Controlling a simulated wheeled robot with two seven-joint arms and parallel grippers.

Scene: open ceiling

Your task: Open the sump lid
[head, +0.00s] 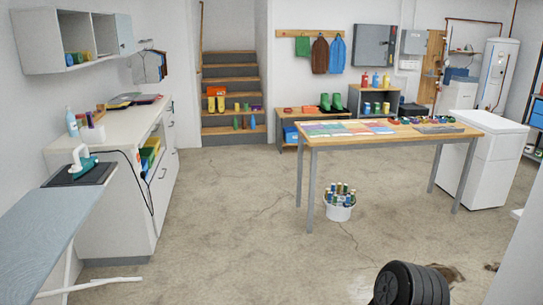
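I cannot make out a sump lid in the head view. Neither of my grippers is in view.
A wooden-topped table (400,138) stands right of centre, with a white bucket of bottles (338,203) under it. A white counter (120,140) and an ironing board (38,232) line the left. The concrete floor (230,215) between is clear.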

